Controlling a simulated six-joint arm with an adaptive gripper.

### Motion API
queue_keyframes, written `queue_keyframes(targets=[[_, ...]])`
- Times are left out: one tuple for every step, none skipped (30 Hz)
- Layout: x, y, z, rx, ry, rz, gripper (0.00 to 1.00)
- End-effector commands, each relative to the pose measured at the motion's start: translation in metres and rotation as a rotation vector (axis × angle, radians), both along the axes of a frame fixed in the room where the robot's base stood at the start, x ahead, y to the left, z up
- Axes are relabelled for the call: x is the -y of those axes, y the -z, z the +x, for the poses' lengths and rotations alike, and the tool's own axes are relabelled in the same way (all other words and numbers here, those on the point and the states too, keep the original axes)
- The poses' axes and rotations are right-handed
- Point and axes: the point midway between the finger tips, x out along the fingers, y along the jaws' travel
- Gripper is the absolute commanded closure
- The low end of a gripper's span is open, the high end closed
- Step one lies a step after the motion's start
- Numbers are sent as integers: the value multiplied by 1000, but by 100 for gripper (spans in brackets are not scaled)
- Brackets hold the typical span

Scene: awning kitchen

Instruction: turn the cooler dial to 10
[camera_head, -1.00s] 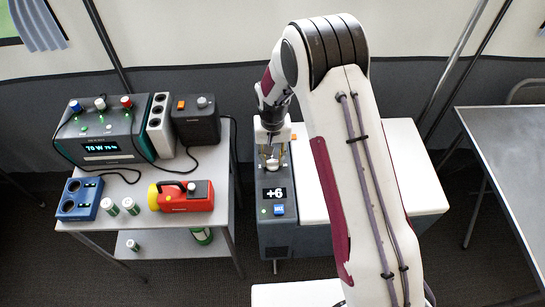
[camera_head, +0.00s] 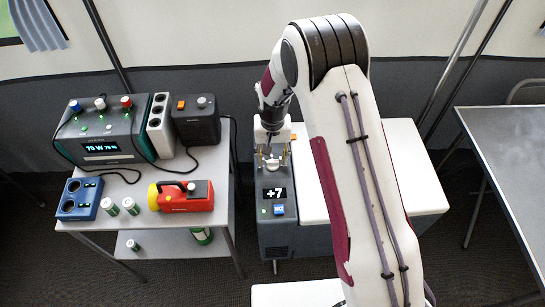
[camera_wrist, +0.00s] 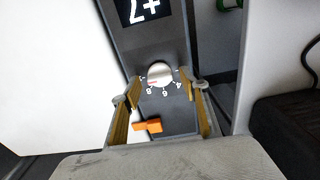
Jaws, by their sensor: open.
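The cooler (camera_head: 420,190) is a white-lidded box with a dark grey control panel on its left end. Its display (camera_head: 275,193) reads +7, and this also shows upside down in the wrist view (camera_wrist: 143,9). The round silver dial (camera_wrist: 160,73) sits below the display in the wrist view, with numbers such as 4, 6 and 8 printed around it. My gripper (camera_wrist: 161,88) is open, with one tan-padded finger on each side of the dial; contact cannot be told. In the head view my gripper (camera_head: 271,160) is over the panel and mostly hides the dial.
An orange switch (camera_wrist: 147,126) lies between my fingers in the wrist view. A blue button (camera_head: 279,209) is below the display. A cart at left holds a power station (camera_head: 100,135), a red torch (camera_head: 185,197) and a blue charger (camera_head: 79,200). A metal table (camera_head: 510,150) is at right.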

Motion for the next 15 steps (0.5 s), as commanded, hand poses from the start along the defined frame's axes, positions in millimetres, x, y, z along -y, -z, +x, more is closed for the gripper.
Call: queue_keyframes(targets=[[0, 0, 0, 0, 0, 0, 56], [0, -1, 0, 0, 0, 0, 56], [0, -1, 0, 1, 0, 0, 56], [0, -2, 0, 1, -1, 0, 56], [0, -3, 0, 1, -1, 0, 56], [0, -5, 0, 1, -1, 0, 56], [0, -6, 0, 1, -1, 0, 56], [0, -8, 1, 1, -1, 0, 56], [0, -10, 1, 1, -1, 0, 56], [0, -13, 0, 1, -1, 0, 56], [0, -16, 1, 1, -1, 0, 56], [0, -20, 1, 2, -1, 0, 56], [0, -23, 1, 2, -1, 1, 56], [0, -26, 1, 3, -1, 1, 56], [0, -31, 1, 3, -1, 1, 56]])
